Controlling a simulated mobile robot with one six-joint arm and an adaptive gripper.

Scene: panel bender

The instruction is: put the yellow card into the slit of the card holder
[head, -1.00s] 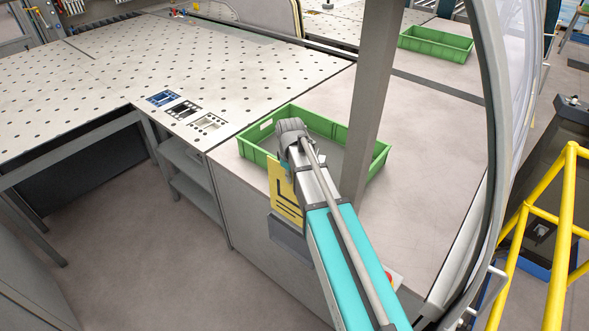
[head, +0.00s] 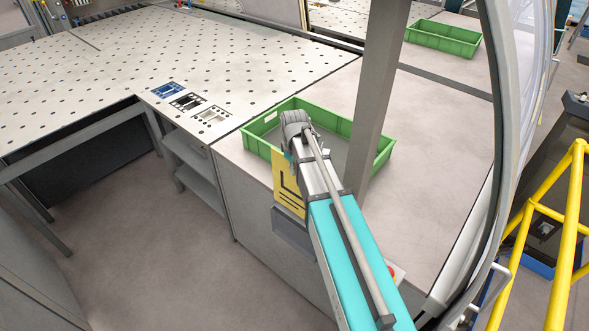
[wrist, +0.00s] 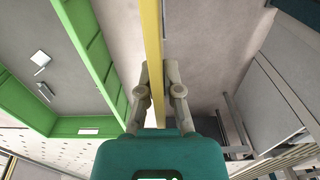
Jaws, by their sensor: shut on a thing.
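The yellow card (head: 287,186) hangs upright below the end of my arm in the head view, with dark line marks on its face. In the wrist view the card (wrist: 152,35) shows edge-on as a narrow yellow strip. My gripper (wrist: 157,75) is shut on it, one finger on each side. In the head view my wrist mostly hides the gripper. A dark grey box (head: 292,231) on the cabinet front, just under the card, looks like the card holder. Its slit cannot be made out. I cannot tell whether the card's lower edge touches it.
A green tray (head: 262,128) stands on the cabinet top beside my wrist. A grey post (head: 377,100) rises close to my arm. A perforated table (head: 150,60) lies to the left, and a yellow railing (head: 560,230) stands at the right. A second green tray (head: 441,40) is farther back.

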